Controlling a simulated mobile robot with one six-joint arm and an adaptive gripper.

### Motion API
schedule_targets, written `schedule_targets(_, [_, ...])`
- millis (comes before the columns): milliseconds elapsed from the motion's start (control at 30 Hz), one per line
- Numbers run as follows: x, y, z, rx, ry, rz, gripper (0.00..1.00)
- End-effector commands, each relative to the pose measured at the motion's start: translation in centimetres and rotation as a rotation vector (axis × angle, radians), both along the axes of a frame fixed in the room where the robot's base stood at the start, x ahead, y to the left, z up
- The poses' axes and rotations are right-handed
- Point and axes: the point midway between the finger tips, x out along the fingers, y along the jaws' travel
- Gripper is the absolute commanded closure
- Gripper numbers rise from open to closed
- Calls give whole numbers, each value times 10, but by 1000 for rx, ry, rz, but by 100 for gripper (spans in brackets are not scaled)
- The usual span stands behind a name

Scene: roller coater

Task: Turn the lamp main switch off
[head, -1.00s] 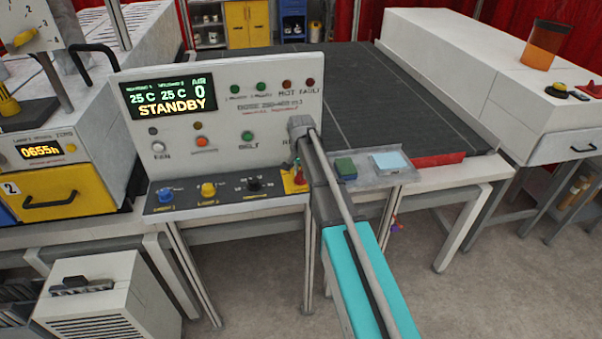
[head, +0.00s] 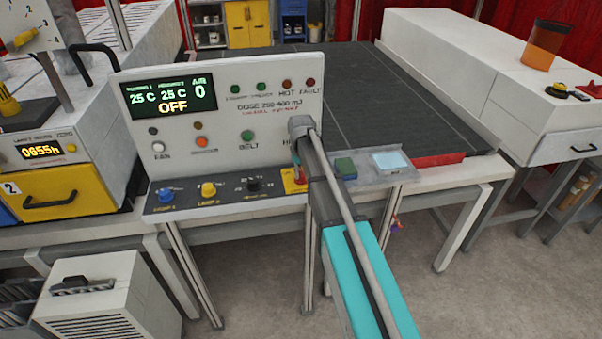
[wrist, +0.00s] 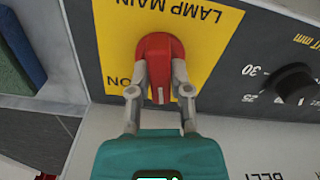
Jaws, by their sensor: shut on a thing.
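The lamp main switch is a red rotary knob (wrist: 160,58) on a yellow plate (wrist: 215,48), whose "LAMP MAIN" lettering appears upside down in the wrist view. My gripper (wrist: 160,84) is shut on the knob, one finger on each side. In the head view, the display (head: 168,98) reads "OFF", and my arm covers much of the switch.
On the control panel (head: 215,130) are indicator lights, a blue knob (head: 165,195), a yellow knob (head: 208,189) and a black knob (head: 253,185). The dark conveyor belt (head: 400,105) lies behind.

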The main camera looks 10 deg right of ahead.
Motion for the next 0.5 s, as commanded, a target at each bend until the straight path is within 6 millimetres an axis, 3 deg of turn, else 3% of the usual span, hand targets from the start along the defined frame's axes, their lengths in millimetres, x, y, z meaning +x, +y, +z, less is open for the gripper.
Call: schedule_targets(500, [-1,-1,0,-1,3,438,100])
